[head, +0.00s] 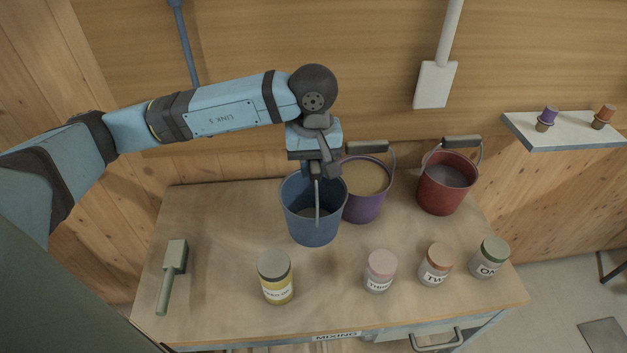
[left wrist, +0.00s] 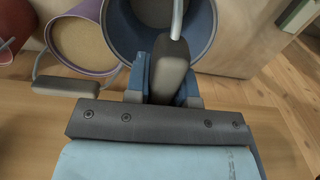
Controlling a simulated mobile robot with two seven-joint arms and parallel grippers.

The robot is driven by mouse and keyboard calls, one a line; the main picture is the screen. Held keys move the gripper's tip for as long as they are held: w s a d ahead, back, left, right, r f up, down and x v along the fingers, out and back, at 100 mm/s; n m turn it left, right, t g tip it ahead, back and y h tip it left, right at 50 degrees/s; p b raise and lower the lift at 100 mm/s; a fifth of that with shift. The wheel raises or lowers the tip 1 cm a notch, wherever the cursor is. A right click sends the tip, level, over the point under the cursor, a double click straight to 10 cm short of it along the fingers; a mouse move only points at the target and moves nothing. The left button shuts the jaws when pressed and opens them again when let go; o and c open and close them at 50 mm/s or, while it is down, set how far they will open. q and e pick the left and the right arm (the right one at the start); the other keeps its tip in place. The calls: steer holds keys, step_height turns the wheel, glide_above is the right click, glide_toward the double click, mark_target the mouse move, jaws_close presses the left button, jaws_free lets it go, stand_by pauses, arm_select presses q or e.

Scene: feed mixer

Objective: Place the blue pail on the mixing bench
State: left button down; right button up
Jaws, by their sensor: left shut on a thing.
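The blue pail (head: 311,226) is at the back middle of the mixing bench (head: 220,235), left of the purple pail. My left gripper (head: 317,175) is above the pail and shut on its handle. In the left wrist view the dark handle grip (left wrist: 170,68) sits between the blue fingers, with the blue pail (left wrist: 203,28) just beyond. My right gripper is not in view.
A purple pail (head: 363,207) stands close on the right, and a red pail (head: 443,192) farther right. A yellow jar (head: 276,283) and several labelled jars line the front. A wall shelf (head: 560,133) is at right.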

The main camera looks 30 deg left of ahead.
mark_target(313, 192)
arm_select(q)
step_height(313, 192, down, 4)
steer(key=shift+f, duration=0.5)
steer(key=shift+f, duration=0.2)
steer(key=c, duration=1)
jaws_free()
steer(key=shift+r, duration=0.1)
